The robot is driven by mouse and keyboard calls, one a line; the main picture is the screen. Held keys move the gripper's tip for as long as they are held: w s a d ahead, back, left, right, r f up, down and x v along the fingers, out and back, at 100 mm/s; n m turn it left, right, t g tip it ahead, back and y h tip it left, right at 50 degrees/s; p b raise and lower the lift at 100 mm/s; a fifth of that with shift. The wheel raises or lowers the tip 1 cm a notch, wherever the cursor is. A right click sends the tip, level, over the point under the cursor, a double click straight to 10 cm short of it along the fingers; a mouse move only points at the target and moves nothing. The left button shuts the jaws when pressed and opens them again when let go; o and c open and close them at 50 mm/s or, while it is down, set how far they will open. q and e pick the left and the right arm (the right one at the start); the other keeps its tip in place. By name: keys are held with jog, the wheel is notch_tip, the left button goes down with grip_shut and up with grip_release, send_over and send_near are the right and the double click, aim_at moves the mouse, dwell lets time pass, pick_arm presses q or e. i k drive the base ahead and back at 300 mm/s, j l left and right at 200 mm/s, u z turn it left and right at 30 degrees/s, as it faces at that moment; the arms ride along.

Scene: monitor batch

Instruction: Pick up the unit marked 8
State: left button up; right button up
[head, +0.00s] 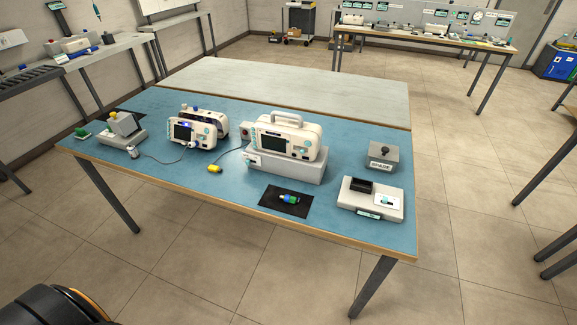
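Three white monitor-like units stand on the blue-topped table (130,168). The largest unit (310,152), with a carrying handle and a dark screen, sits on a grey block (300,172). A smaller front unit (205,143) with a dark screen stands to its left. Another unit (218,124) stands just behind that one and is partly hidden. I cannot read a mark 8 on any of them. Neither of my grippers shows in the head view.
A "SPARE" box (383,155) and a white device (359,208) with a black slot stand at the table's right. A blue-green item lies on a black mat (270,204). A yellow plug (214,169) lies mid-table. A grey device (110,138) stands left. The grey table behind (290,88) is bare.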

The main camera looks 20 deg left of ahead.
aim_at(301, 139)
jog(key=i+l, duration=0.15)
jog(key=l, duration=0.2)
jog(key=i+l, duration=0.1)
jog(key=l, duration=0.3)
jog(key=i+l+u, duration=0.1)
jog(key=l, duration=0.25)
jog(key=i+l, duration=0.2)
jog(key=l, duration=0.2)
jog(key=u, duration=1.9)
